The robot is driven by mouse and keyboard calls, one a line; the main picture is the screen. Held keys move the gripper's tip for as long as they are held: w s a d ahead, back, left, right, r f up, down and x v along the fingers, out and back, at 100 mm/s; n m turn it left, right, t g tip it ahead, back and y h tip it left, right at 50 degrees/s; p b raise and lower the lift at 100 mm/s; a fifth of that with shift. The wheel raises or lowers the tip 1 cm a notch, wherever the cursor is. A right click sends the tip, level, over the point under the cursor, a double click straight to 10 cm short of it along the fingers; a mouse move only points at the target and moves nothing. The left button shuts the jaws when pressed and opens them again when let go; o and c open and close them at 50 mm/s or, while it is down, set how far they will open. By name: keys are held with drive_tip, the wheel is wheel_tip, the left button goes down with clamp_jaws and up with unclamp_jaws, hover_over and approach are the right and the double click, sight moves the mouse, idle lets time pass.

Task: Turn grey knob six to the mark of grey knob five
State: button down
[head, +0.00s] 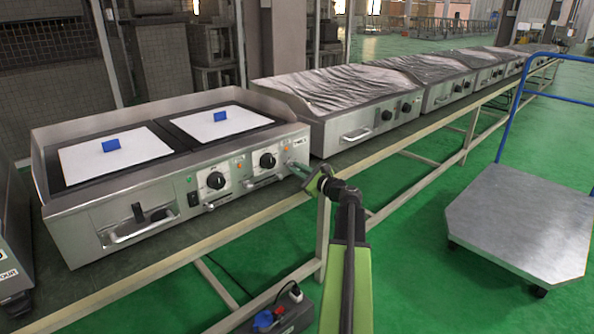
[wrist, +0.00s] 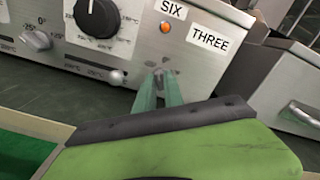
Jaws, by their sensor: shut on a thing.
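My gripper (wrist: 159,78) is shut on a small grey knob at the front panel of the near griddle (head: 75,205). This knob, grey knob six by the label SIX (wrist: 172,10) above, is mostly hidden between the fingertips, so its pointer cannot be read. In the head view my gripper (head: 294,167) reaches the panel's right end. Which one is grey knob five I cannot tell.
A large black dial (wrist: 97,16) and an orange lamp (wrist: 165,27) are near my fingers. The label THREE (wrist: 208,38) is to their right. Another griddle (head: 340,115) stands close to the right. A cart (head: 525,225) stands on the green floor.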

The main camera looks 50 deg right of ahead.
drive_tip(key=n, duration=0.5)
drive_tip(key=shift+a+n, duration=0.1)
drive_tip(key=shift+n, duration=0.2)
idle(0.4)
drive_tip(key=c, duration=1.4)
unclamp_jaws()
drive_tip(key=shift+c, duration=0.2)
drive_tip(key=s+a, duration=0.1)
drive_tip(key=s, duration=1.6)
drive_tip(key=shift+s, duration=0.25)
drive_tip(key=shift+a, duration=0.1)
